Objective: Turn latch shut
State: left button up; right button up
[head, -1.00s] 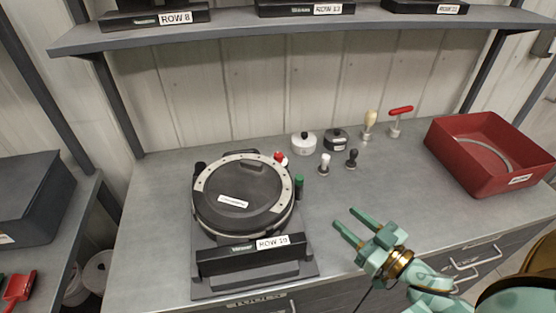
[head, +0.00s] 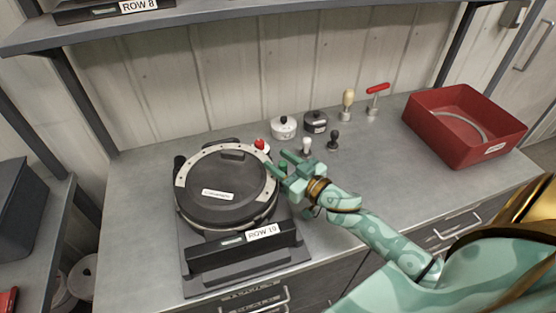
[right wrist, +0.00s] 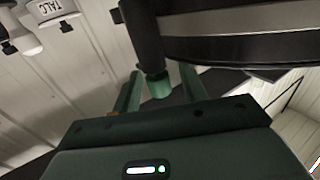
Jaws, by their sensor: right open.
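The seed meter (head: 225,190) is a round, dark-lidded housing with a pale rim on a grey base. A red knob (head: 260,144) is at its back right edge. A green-ended dark post, which may be the latch (head: 283,167), is at its right side, partly hidden by my right gripper. My right gripper (head: 281,163) is open, with its fingers reaching this post. In the right wrist view, the green end (right wrist: 156,86) shows between the two spread fingers (right wrist: 160,76); contact is unclear. My left gripper is not in view.
Behind the gripper stand a white pot (head: 283,128), a dark pot (head: 315,122) and small handled tools (head: 333,139). A red bin (head: 465,135) is at the right. A ROW 19 bar (head: 240,252) lies before the meter.

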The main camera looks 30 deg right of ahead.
jog(key=shift+w+a, duration=0.15)
jog(key=shift+w, duration=0.4)
jog(key=shift+c, duration=0.3)
grip_shut()
